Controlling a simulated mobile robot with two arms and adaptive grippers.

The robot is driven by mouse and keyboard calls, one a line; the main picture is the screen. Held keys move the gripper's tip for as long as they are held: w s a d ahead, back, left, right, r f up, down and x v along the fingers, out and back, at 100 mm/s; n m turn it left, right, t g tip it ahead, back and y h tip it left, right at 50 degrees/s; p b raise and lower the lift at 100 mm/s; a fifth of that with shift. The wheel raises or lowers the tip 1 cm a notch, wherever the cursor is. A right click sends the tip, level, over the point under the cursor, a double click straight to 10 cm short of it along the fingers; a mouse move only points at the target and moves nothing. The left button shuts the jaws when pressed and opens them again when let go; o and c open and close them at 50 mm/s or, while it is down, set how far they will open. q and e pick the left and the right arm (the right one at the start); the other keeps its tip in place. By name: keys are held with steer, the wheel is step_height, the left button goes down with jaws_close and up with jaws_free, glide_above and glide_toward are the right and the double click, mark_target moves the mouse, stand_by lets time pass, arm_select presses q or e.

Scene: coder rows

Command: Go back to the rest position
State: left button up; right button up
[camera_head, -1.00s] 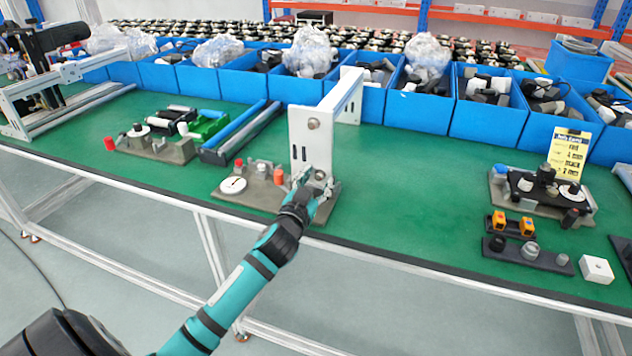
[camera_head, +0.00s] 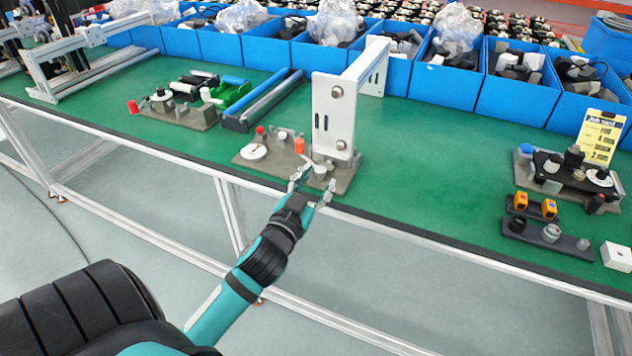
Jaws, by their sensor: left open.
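My left gripper (camera_head: 313,190) is open at the end of my teal and black arm. It is over the front edge of the green table, just in front of the middle fixture plate (camera_head: 343,181). A small light cylinder (camera_head: 320,171) shows just beyond the fingertips; I cannot tell whether they touch it. A white upright bracket (camera_head: 333,112) stands on that plate. My right gripper is not in view.
The green table (camera_head: 440,175) holds another fixture (camera_head: 178,114) at the left and a dark fixture (camera_head: 570,178) at the right, with a yellow job card (camera_head: 600,138). Blue bins (camera_head: 445,83) line the back. Open floor lies in front of the table.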

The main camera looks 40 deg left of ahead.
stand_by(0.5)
arm_select(q)
steer(key=s+d+f+g+h, duration=0.1)
steer(key=s+d+f+g, duration=0.1)
steer(key=s+f+g, duration=0.3)
steer(key=s+d+f+g, duration=0.1)
steer(key=s+d+f, duration=0.2)
steer(key=f, duration=0.3)
steer(key=s+d+f+m+g+h, duration=0.1)
steer(key=s+d+f+g+h, duration=0.1)
steer(key=s+d+f+g, duration=0.4)
steer(key=s+d+f+m+g+h, duration=0.1)
steer(key=s+d+f+g+h, duration=0.15)
steer(key=s, duration=0.65)
step_height(320, 180, down, 22)
steer(key=s+d+p, duration=0.1)
steer(key=p, duration=0.1)
steer(key=s+a+f+g+y+p, duration=0.1)
steer(key=s+a+f+g+p, duration=0.1)
steer(key=s+f, duration=1.3)
steer(key=shift+s+a+f+m, duration=0.25)
steer(key=shift+s+a, duration=0.25)
steer(key=shift+s, duration=0.65)
